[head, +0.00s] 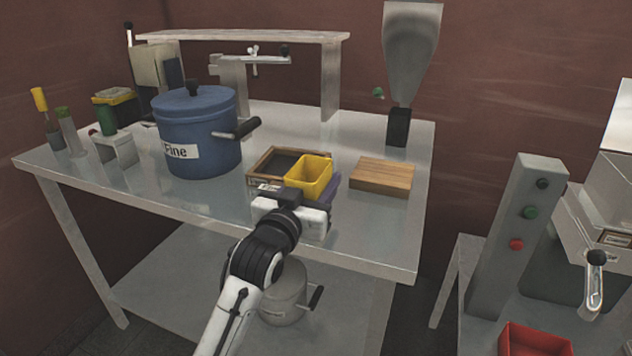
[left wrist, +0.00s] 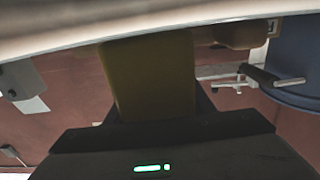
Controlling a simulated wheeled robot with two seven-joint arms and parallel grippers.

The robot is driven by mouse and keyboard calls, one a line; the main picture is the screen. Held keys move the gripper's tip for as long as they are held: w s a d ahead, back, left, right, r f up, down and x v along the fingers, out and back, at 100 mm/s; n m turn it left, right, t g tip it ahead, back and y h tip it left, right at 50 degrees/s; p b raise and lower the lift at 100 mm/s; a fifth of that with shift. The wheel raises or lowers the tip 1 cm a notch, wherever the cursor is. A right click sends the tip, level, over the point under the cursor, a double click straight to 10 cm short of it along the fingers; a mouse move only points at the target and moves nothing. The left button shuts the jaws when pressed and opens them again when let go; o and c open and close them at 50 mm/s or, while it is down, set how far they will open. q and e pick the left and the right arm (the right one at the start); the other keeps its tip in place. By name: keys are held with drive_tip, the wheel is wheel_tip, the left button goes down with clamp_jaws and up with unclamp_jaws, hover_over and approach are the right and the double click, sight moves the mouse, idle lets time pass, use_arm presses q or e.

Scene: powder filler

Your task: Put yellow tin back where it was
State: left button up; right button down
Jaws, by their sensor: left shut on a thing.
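The yellow tin (head: 308,176) is a small open-topped box above the front right of the metal table in the head view. My left gripper (head: 309,187) is shut on it from the near side. In the left wrist view the tin (left wrist: 150,75) sits between the dark fingers (left wrist: 155,112). A shallow wooden tray (head: 262,165) with a dark inside lies just behind and left of the tin, partly covered by it. I cannot tell whether the tin touches the tray or table. My right gripper is not in view.
A blue lidded pot (head: 195,130) marked "Fine" stands left of the tin. A wooden block (head: 382,176) lies to its right, and a purple thing (head: 331,188) shows beside it. A funnel (head: 411,50) stands behind. The table's front right corner (head: 385,240) is clear.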

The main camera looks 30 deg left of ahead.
sight(309, 195)
use_arm(q)
drive_tip(key=o, duration=1.2)
drive_tip(key=shift+f, duration=0.1)
drive_tip(key=shift+o, duration=0.2)
drive_tip(key=v, duration=1.2)
